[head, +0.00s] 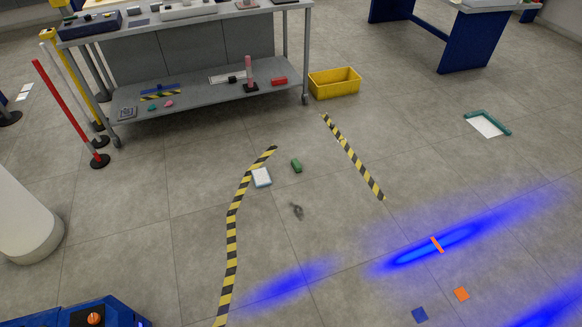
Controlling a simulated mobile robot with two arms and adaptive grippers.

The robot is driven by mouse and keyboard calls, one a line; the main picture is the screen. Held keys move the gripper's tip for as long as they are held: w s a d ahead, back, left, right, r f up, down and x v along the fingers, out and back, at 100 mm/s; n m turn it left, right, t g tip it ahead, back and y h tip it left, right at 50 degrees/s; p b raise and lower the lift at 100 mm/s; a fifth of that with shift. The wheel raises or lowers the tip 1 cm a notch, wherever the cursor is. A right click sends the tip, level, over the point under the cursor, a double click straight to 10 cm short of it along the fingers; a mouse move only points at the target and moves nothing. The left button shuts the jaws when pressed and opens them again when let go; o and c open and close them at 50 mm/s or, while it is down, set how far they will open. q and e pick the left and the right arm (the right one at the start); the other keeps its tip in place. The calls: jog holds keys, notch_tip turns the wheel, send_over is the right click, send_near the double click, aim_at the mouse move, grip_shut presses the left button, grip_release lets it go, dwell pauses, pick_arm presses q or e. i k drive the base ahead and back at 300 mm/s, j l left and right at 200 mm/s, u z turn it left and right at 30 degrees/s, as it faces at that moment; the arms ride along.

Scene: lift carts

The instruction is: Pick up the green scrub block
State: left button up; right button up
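A small green block (297,165), which looks like the green scrub block, lies on the grey floor between two yellow-and-black striped tapes. Nothing touches it. A white pad-like item (261,177) lies just to its left, by the end of the left tape. Neither of my grippers is in the head view.
A small dark grey object (297,211) lies on the floor nearer than the block. A grey cart (205,97) with loaded shelves stands behind, with a yellow bin (334,82) beside it. Red post (66,110) stands left. Floor around the block is mostly clear.

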aim_at(296, 164)
jog(key=i+u, duration=0.15)
jog(key=u, duration=0.2)
jog(key=i+l+u, duration=0.1)
jog(key=u, duration=0.25)
jog(key=i+l+u, duration=0.1)
jog(key=u, duration=0.25)
jog(key=l, duration=0.1)
